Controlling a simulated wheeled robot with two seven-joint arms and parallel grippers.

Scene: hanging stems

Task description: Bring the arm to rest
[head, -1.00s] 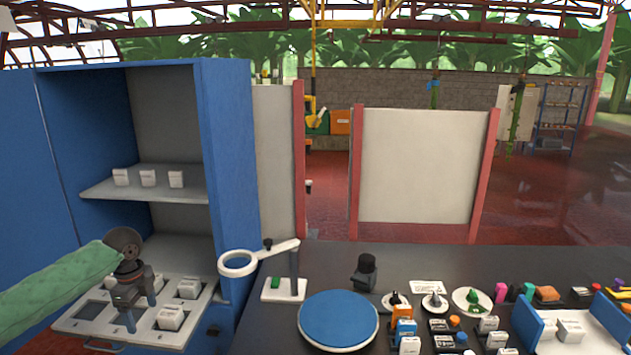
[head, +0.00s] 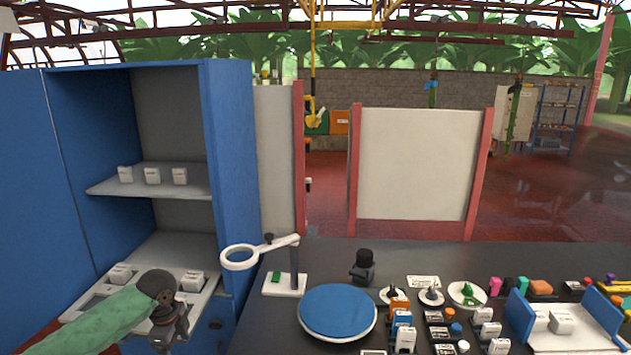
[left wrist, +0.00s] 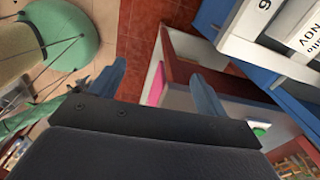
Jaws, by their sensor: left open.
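My left arm, in a green sleeve, comes in from the lower left in the head view. My left gripper (head: 170,337) is low in front of the cabinet's pulled-out tray (head: 212,289) and hides part of it; its fingertips are hard to make out there. In the left wrist view the two blue fingers of the left gripper (left wrist: 155,88) stand wide apart with nothing between them. A white box with print (left wrist: 285,35) is beyond the fingers at the upper right of that view. My right gripper is not in view.
The blue cabinet (head: 232,160) holds several white boxes on its shelf and tray. On the dark table (head: 255,330) stand a ring magnifier (head: 239,257), a blue round plate (head: 337,312), a black device (head: 363,267) and many small items at the right.

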